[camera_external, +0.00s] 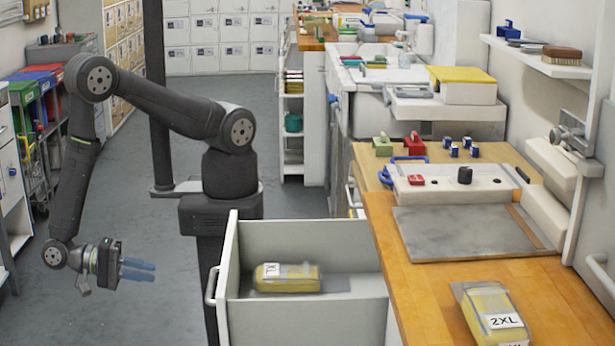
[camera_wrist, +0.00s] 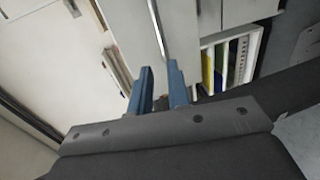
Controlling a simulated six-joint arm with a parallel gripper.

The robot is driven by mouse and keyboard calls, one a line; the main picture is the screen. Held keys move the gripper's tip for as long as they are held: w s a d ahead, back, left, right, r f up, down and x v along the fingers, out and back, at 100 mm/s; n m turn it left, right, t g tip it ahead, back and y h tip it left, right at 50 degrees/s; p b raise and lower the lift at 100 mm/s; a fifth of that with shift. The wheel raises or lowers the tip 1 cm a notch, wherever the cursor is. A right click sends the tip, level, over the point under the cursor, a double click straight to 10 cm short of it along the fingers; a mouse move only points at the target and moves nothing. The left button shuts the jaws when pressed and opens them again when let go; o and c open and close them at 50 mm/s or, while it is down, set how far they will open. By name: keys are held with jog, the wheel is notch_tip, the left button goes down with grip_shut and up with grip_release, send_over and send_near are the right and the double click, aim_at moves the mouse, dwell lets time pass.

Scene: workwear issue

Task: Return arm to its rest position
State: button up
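My gripper (camera_external: 138,268) hangs at the lower left of the external view, out over the floor with its blue fingers pointing right. It is apart from the drawer and the workbench. In the wrist view my gripper (camera_wrist: 161,72) shows two blue fingers with a gap between them and nothing held. My arm is bent, with its elbow raised at the upper left and the forearm hanging down.
An open drawer (camera_external: 305,325) right of my gripper holds a yellow package (camera_external: 288,278) marked XL. Another package (camera_external: 492,314), marked 2XL, lies on the wooden bench (camera_external: 440,300). Coloured bins (camera_external: 38,78) stand at the left. Floor around my gripper is clear.

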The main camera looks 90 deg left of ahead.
aim_at(213, 282)
jog(key=shift+v, duration=0.85)
jog(key=shift+w, duration=0.1)
jog(key=x, duration=1.7)
jog(key=shift+w, duration=0.1)
jog(key=v, duration=1.7)
jog(key=shift+s, duration=0.2)
jog(key=shift+x, duration=8.95)
jog(key=shift+r, duration=0.1)
